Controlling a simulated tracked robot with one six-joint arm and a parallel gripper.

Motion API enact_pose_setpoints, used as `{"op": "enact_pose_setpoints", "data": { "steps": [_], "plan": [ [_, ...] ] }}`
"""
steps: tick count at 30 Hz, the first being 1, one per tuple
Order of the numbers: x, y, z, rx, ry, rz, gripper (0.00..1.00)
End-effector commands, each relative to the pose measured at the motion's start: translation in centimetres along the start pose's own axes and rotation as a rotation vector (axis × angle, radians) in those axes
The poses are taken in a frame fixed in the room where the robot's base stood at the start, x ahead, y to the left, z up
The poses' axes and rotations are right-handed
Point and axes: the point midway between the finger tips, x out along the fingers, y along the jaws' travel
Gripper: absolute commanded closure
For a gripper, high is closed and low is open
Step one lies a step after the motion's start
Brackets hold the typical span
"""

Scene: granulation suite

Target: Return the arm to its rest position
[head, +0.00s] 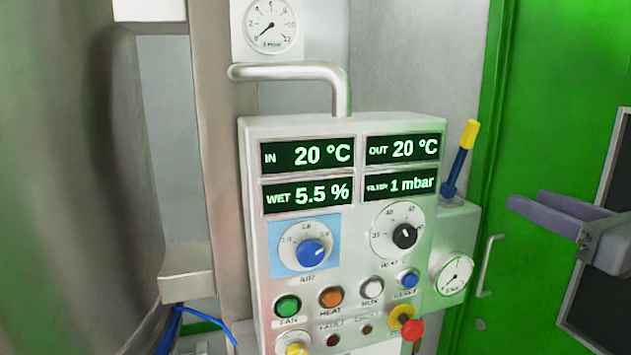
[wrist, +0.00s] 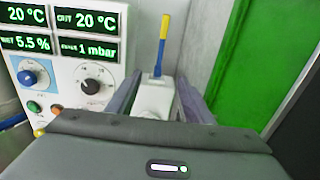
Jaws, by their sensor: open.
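My gripper (head: 525,200) is at the right side of the head view, in front of the green door, with its two grey-purple fingers pointing left. In the wrist view my gripper (wrist: 160,77) shows its fingers spread apart with nothing held between them. A lever with a yellow tip and blue shaft (head: 458,158) stands on a pale box to the right of the control panel. In the wrist view the lever (wrist: 161,45) appears beyond the gap between the fingers, and the fingers look clear of it.
The control panel (head: 352,125) carries lit displays, knobs and buttons; it reads 20 °C in, 20 °C out, 5.5 % wet and 1 mbar. A bent pipe (head: 290,72) and a gauge (head: 271,25) are above it. The green door (head: 545,115) with a handle (head: 487,265) is at right.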

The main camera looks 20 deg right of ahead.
Motion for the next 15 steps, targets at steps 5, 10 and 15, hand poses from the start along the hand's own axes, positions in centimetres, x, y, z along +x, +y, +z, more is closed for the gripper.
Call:
{"op": "enact_pose_setpoints", "data": {
  "steps": [5,10,15],
  "plan": [
    [-0.59,0.01,0.0,0.0,0.0,-0.001,0.53],
    [-0.55,0.03,0.0,0.0,0.0,0.0,0.53],
    [0.01,0.63,-0.53,-0.012,0.019,0.021,0.53]
  ]
}}
